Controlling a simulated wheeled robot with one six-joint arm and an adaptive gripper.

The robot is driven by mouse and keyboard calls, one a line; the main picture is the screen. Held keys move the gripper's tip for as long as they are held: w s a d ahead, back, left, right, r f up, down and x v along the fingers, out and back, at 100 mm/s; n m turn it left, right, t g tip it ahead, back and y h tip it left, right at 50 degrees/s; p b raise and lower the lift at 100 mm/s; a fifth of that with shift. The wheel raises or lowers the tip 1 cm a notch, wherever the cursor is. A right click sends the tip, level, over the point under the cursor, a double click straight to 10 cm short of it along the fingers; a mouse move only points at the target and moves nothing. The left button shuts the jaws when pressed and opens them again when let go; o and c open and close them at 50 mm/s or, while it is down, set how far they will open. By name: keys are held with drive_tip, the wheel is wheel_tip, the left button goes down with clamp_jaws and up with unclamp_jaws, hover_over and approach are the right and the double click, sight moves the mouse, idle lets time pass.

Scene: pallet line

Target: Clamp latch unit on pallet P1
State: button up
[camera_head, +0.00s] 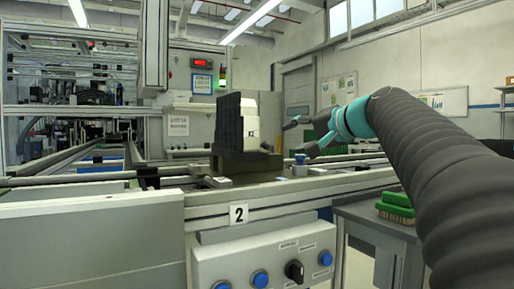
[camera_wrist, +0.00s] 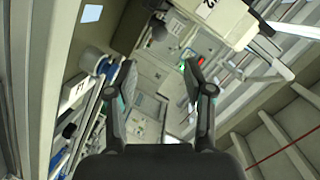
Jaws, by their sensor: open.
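A cream unit with a tall black block on its left side (camera_head: 235,123) stands upright on a dark olive base (camera_head: 240,165) on the conveyor line. I take it for the latch unit on its pallet; no P1 mark is readable on it. A small blue-topped knob (camera_head: 299,159) sits just right of the base. My gripper (camera_head: 297,137) is open and empty, to the right of the unit and above the knob, apart from both. In the wrist view my gripper (camera_wrist: 160,68) has its two fingers spread with nothing between them.
A conveyor rail crosses in front, with a "2" label (camera_head: 239,213). Below it is a control box (camera_head: 265,263) with blue buttons and a black knob. Green brushes (camera_head: 396,205) lie on a grey side table (camera_head: 375,222) at right. A cream part (camera_wrist: 215,18) is near the wrist view's top edge.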

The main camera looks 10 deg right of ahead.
sight(270, 144)
drive_tip(key=x, duration=1.2)
drive_tip(key=shift+a+p, duration=0.1)
drive_tip(key=shift+p, duration=0.3)
drive_tip(key=shift+f, duration=0.1)
clamp_jaws()
